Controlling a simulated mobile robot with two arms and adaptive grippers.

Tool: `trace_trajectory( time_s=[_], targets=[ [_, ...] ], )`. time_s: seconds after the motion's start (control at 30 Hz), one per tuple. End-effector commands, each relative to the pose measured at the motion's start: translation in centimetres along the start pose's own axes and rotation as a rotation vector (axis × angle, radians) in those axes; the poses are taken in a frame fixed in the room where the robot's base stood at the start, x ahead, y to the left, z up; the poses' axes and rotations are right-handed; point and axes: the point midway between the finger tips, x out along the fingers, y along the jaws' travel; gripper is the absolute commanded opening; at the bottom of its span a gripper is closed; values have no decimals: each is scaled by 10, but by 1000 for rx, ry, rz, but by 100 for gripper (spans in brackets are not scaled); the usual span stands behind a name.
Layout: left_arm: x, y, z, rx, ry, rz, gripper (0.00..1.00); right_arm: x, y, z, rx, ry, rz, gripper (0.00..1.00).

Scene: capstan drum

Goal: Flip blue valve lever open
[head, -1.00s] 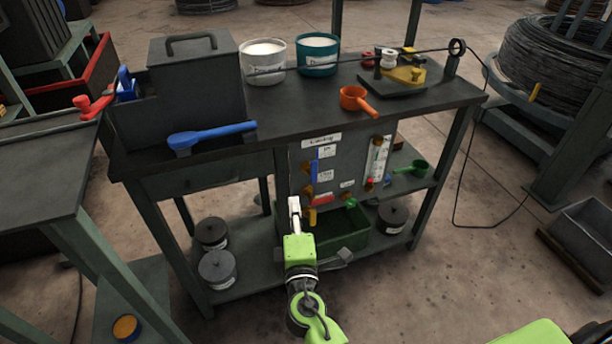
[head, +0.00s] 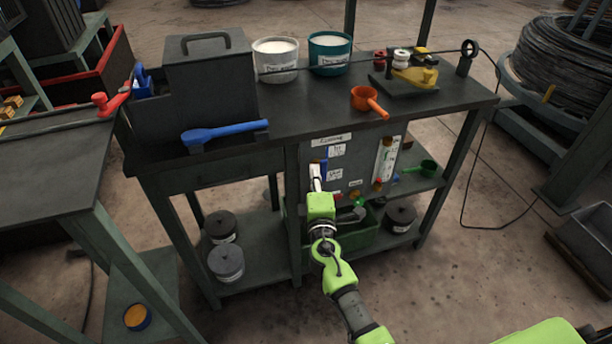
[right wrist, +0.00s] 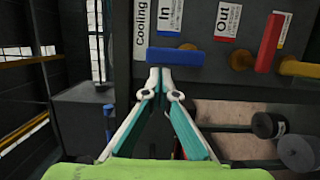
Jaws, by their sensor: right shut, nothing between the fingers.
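The blue valve lever (right wrist: 175,57) is a flat blue bar on the dark panel, beside the "In" label in the right wrist view. My right gripper (right wrist: 160,72) is shut and empty. Its fingertips are at the near edge of the blue lever, left of its middle in the right wrist view; I cannot tell if they touch. The right gripper also shows in front of the panel in the head view (head: 315,170). My left gripper is not in view.
A red lever (right wrist: 268,42) and a brass-yellow fitting (right wrist: 300,68) are to the right by the "Out" label. The bench top (head: 240,160) overhangs the panel. A green bin (head: 370,236) and dark spools (head: 226,262) sit on the shelf below.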

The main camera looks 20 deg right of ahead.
Motion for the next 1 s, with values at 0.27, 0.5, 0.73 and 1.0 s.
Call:
trace_trajectory(
  time_s=[0.27, 0.5, 0.73, 1.0],
  targets=[
    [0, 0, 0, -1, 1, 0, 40, 0, -1, 2, 1, 1, -1, 0],
    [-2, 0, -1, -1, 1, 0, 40, 0, 0, 3, 12, 1, -3, 0],
    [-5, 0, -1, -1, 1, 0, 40, 1, 2, 5, 57, 1, -14, 0],
    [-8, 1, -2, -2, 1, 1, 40, 2, 3, 7, 96, -1, -24, 0]
  ],
)
